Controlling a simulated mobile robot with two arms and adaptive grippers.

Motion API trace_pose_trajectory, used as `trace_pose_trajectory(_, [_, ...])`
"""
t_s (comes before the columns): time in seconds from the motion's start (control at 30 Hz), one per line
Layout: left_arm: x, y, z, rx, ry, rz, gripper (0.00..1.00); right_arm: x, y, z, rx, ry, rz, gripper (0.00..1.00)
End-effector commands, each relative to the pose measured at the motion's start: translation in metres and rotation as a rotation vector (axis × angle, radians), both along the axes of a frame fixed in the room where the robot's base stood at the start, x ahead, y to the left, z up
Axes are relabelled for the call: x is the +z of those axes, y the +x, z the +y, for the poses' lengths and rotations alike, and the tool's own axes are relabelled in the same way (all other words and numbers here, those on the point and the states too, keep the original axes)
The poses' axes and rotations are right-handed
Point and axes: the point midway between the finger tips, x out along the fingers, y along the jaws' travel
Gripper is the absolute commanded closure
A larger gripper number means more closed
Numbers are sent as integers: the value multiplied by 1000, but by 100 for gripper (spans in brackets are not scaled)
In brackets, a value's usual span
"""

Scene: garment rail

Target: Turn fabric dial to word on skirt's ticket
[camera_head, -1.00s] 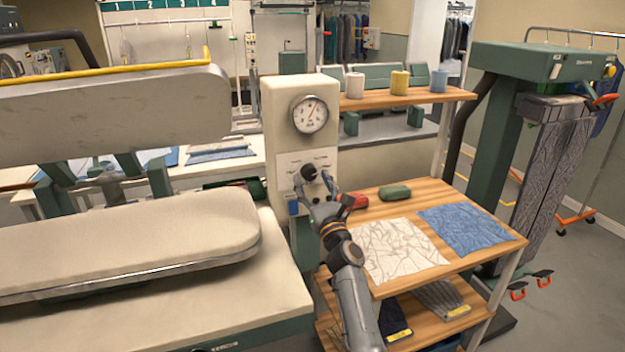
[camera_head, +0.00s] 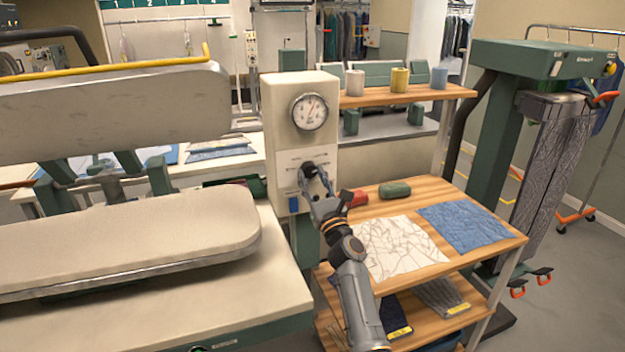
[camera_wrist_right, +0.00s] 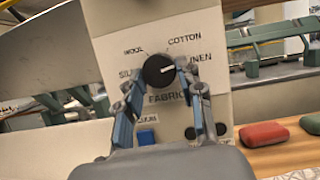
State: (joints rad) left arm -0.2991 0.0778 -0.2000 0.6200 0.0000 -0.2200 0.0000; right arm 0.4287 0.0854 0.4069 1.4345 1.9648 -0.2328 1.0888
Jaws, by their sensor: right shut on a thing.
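The fabric dial (camera_head: 308,170) is a black round knob on the pale control panel of the pressing machine. In the right wrist view the dial (camera_wrist_right: 158,70) has a white mark pointing right, towards the side with LINEN. WOOL, COTTON and a partly covered word starting SI also stand around it, with FABRIC below. My right gripper (camera_head: 315,180) is shut on the dial; in the wrist view its fingers (camera_wrist_right: 161,78) lie on either side of the knob. I cannot make out which garment is the skirt, nor read any ticket. My left gripper is not in view.
A gauge (camera_head: 310,112) sits above the dial, and a blue button (camera_head: 293,205) below. To the right, a wooden shelf unit (camera_head: 420,188) holds a red block (camera_head: 354,198), a green block (camera_head: 395,189) and cloths. Folded garments with yellow tickets (camera_head: 399,332) lie lower. A patterned garment (camera_head: 550,170) hangs at right.

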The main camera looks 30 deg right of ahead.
Motion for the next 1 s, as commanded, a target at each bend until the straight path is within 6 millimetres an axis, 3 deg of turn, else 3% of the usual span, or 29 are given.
trace_pose_trajectory(1.0, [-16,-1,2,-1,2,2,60,3,-2,-8,0,-766,185,94])
